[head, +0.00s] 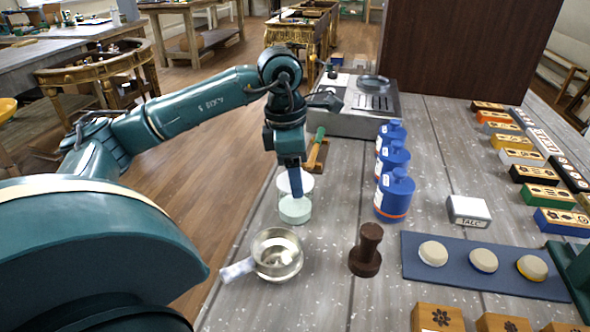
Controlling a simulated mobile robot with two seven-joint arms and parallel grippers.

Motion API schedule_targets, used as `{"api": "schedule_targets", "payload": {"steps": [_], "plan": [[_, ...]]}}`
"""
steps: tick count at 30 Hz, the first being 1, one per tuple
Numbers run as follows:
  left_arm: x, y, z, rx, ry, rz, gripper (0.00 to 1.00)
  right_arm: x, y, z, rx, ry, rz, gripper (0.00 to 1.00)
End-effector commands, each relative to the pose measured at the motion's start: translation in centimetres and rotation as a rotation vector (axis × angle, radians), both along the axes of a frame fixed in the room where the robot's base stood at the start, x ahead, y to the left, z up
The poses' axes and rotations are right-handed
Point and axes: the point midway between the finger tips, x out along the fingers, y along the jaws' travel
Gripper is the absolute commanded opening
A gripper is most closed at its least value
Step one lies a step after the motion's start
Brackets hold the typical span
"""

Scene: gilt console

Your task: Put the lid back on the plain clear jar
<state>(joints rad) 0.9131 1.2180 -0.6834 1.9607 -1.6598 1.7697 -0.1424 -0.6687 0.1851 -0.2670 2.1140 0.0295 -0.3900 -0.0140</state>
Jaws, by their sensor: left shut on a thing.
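A plain clear jar (295,211) with pale green contents stands on the grey bench in the head view, left of the blue jars. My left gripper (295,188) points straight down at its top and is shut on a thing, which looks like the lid. A pale, see-through rim (309,183) shows around the fingers. The fingers hide much of it, and I cannot tell whether lid and jar touch. My right gripper is not in view.
A dark brown stamp-like object (366,252) stands to the right. A grey appliance (360,110) stands farther back.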

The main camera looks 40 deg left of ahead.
Motion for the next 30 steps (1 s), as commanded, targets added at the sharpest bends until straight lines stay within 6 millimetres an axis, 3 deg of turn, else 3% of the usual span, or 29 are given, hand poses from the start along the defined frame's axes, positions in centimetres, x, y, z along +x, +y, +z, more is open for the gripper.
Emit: {"api": "schedule_targets", "payload": {"steps": [1, 2, 10, 15, 20, 30], "plan": [[0.0, 0.0, 0.01, 0.0, 0.0, 0.0, 0.4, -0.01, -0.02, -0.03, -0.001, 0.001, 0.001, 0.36], [0.0, 0.0, 0.01, 0.0, 0.0, 0.0, 0.64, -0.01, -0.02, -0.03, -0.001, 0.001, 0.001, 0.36], [0.0, 0.0, 0.01, 0.0, 0.0, 0.0, 0.86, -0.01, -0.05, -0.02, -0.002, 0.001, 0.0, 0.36], [0.0, 0.0, 0.01, 0.0, 0.0, 0.0, 0.87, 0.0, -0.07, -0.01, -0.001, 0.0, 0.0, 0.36], [0.01, 0.01, 0.01, 0.0, 0.0, 0.0, 1.0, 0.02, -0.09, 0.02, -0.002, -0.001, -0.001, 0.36], [0.01, 0.01, 0.34, 0.0, 0.0, 0.0, 1.0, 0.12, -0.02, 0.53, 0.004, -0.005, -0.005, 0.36]]}}
